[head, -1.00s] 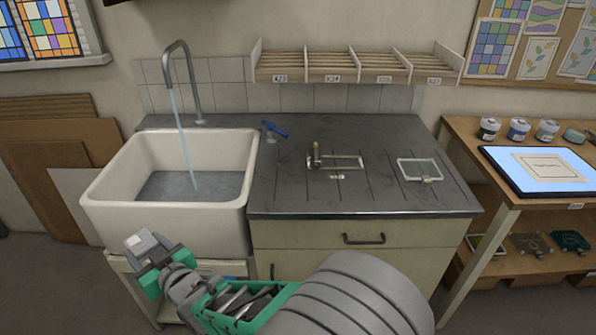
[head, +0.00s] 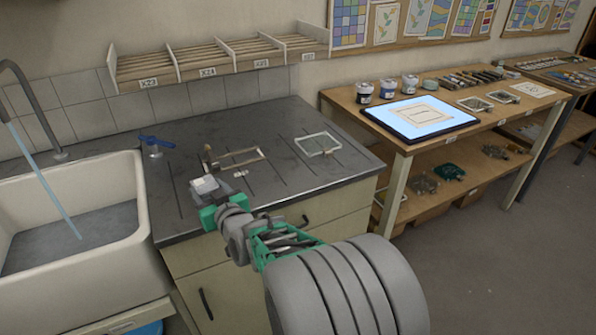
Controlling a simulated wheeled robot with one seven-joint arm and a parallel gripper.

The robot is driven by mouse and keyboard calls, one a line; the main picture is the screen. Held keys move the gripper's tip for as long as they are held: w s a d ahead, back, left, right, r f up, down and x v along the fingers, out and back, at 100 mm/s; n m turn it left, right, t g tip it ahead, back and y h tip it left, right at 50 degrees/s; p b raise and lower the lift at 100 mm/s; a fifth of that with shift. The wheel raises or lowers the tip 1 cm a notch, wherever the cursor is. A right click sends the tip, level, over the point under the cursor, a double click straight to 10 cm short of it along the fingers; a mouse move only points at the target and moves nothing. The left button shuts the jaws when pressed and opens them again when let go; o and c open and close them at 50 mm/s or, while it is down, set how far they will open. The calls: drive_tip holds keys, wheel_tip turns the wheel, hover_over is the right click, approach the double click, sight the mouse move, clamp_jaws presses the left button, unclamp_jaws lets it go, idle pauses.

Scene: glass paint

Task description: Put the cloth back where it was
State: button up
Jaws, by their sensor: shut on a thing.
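My gripper (head: 222,208), with green parts at its end, is in front of the dark worktop (head: 290,117), near its front edge. It is shut on a small pale grey-white thing (head: 205,186) at its tip. This thing is too small to make out surely; it may be the cloth. In the picture it overlaps the worktop, and I cannot tell its height above it. No other cloth can be made out clearly.
The white sink (head: 120,240) with running water is at left. A blue-handled valve (head: 155,142), a brass-coloured frame (head: 240,158) and a pale frame (head: 318,144) are on the worktop. A wooden table (head: 350,100) with jars and a lit panel (head: 420,118) stands right. Open floor lies at lower right.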

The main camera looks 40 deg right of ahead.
drive_tip(key=shift+m+h, duration=0.4)
drive_tip(key=shift+h, duration=0.3)
drive_tip(key=d+b, duration=0.1)
drive_tip(key=d, duration=0.3)
drive_tip(key=d+b, duration=0.1)
drive_tip(key=d, duration=0.3)
drive_tip(key=d+b, duration=0.1)
drive_tip(key=d, duration=0.3)
drive_tip(key=shift+s+d+f+b, duration=0.25)
drive_tip(key=shift+s+f+b, duration=0.05)
drive_tip(key=shift+f+b, duration=0.1)
wheel_tip(320, 180, up, 2)
drive_tip(key=b, duration=0.3)
hover_over(294, 183)
drive_tip(key=shift+w, duration=0.25)
drive_tip(key=shift+s+d, duration=0.1)
drive_tip(key=shift+f+b, duration=0.95)
drive_tip(key=shift+f, duration=1.35)
drive_tip(key=shift+b, duration=0.35)
drive_tip(key=shift+s+f+b, duration=0.15)
drive_tip(key=shift+f+b, duration=0.05)
drive_tip(key=shift+b, duration=0.4)
drive_tip(key=shift+f+b, duration=0.4)
drive_tip(key=shift+b, duration=0.2)
drive_tip(key=o, duration=1.6)
drive_tip(key=shift+c, duration=0.2)
